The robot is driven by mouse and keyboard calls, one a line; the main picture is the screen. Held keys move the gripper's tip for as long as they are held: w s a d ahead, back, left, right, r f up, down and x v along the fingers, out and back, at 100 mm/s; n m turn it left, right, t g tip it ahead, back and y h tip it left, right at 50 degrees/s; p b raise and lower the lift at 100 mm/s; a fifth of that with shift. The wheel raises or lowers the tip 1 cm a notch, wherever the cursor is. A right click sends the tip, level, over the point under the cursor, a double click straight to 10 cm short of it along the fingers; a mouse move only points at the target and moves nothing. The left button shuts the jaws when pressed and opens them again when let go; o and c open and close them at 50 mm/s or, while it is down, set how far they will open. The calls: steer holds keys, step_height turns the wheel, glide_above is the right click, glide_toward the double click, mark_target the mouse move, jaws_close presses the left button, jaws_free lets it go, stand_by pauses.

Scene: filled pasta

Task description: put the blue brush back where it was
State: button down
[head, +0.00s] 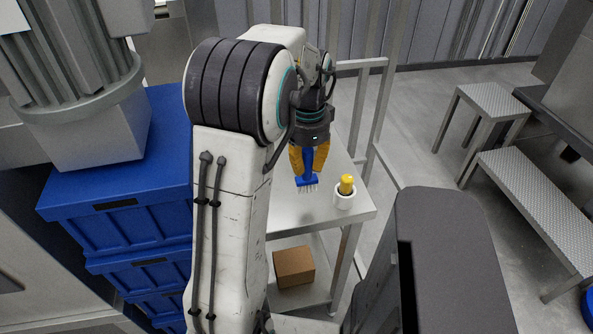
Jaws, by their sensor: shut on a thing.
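The blue brush (308,175) is in my gripper (309,160), with its bristles pointing down. My gripper has orange fingers and is shut on the brush's upper part. It is over the light metal table (297,215); whether the bristles touch the table top I cannot tell. A white cup (344,200) with a yellow-topped thing (347,184) in it stands on the table just right of the brush. My arm hides the left part of the table.
Stacked blue crates (120,215) stand left of my arm. A brown box (294,267) lies on the table's lower shelf. Metal steps (490,105) stand at the right. The table's front edge is bare.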

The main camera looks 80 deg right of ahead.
steer(key=shift+w+d+f+p, duration=0.15)
steer(key=shift+w+f, duration=0.25)
steer(key=shift+f, duration=0.55)
steer(key=shift+w+d+f+p, duration=0.1)
steer(key=shift+w+f+p, duration=0.25)
steer(key=shift+f, duration=0.55)
steer(key=shift+w+d+f+p, duration=0.1)
steer(key=shift+w+f, duration=0.4)
steer(key=shift+f, duration=0.45)
steer(key=shift+f, duration=0.2)
steer(key=c, duration=1.1)
jaws_free()
steer(key=shift+c, duration=0.2)
steer(key=shift+r, duration=0.15)
step_height(320, 180, up, 12)
steer(key=shift+a+b, duration=0.15)
steer(key=shift+b, duration=0.15)
